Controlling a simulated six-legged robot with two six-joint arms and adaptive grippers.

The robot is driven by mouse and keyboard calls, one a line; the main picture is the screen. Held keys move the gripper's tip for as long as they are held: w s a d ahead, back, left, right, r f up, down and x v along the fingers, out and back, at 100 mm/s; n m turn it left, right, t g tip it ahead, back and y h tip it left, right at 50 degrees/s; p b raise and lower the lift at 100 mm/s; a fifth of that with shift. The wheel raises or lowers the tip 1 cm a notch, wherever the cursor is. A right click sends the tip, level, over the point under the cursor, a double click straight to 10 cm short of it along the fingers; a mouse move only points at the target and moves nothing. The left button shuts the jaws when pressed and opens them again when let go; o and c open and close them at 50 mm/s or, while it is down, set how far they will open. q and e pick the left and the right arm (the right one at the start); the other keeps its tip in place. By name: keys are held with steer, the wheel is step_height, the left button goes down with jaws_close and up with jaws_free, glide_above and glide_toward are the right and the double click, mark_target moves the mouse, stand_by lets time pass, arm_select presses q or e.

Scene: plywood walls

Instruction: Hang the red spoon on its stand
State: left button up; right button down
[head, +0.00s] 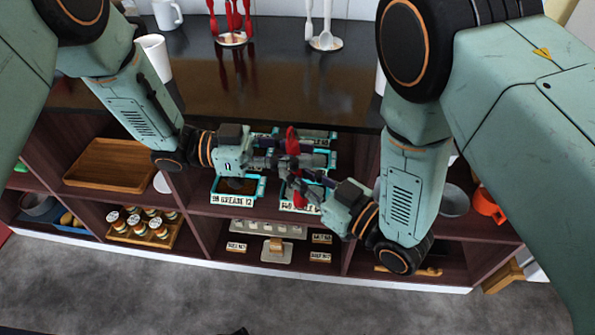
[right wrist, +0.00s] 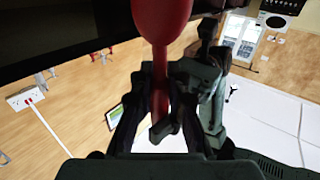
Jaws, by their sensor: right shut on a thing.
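The red spoon (head: 292,141) is held upright in front of the shelf, bowl up. My right gripper (head: 303,184) is shut on its handle. In the right wrist view the spoon (right wrist: 162,18) rises from between the fingers of the right gripper (right wrist: 160,100), with the bowl cut off by the top edge. My left gripper (head: 272,160) is right beside the spoon; whether its fingers touch it or are closed is unclear. The stand with red utensils (head: 232,38) is on the dark counter at the back. A similar stand with white utensils (head: 323,42) is to its right.
The dark counter (head: 285,85) has clear room in front of the stands. A white cup (head: 155,57) and a white mug (head: 167,14) stand at its left. Below, shelf compartments hold a wooden tray (head: 108,166), jars, labelled teal bins (head: 237,190) and an orange item (head: 488,205).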

arm_select(q)
steer(key=o, duration=0.3)
steer(key=shift+o, duration=0.2)
